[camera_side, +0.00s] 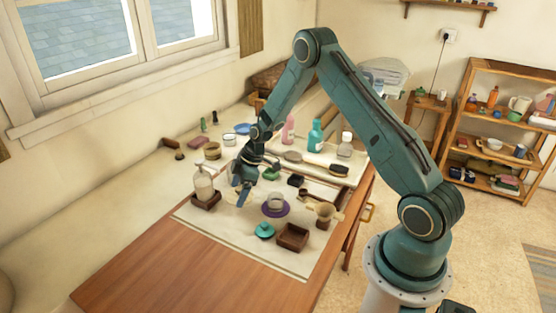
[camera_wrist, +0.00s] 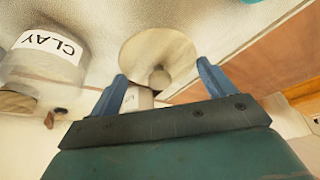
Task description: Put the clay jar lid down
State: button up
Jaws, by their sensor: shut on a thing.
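My gripper (camera_side: 243,194) hangs low over the pale mat in the side view. In the wrist view its two blue fingers (camera_wrist: 163,70) stand apart on either side of the clay jar lid (camera_wrist: 150,45). The lid is a pale, round disc with a small knob, and the gripper is shut on it. The exact contact is hard to see. The lid is not made out in the side view. A clear jar with a CLAY label (camera_wrist: 45,60) stands left of the lid in the wrist view, apart from it. I cannot tell which side-view item is this jar.
On the pale mat (camera_side: 190,214), a pump bottle (camera_side: 204,186) stands left of my gripper. The wooden tabletop (camera_side: 150,265) is bare at the front.

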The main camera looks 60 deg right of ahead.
jog(key=shift+f, duration=2.1)
jog(key=shift+f, duration=0.15)
jog(key=o, duration=0.9)
jog(key=shift+c, duration=0.2)
jog(key=v, duration=1.1)
jog(key=shift+r, duration=0.35)
jog(key=shift+s+d+r, duration=0.15)
jog(key=shift+r, duration=0.1)
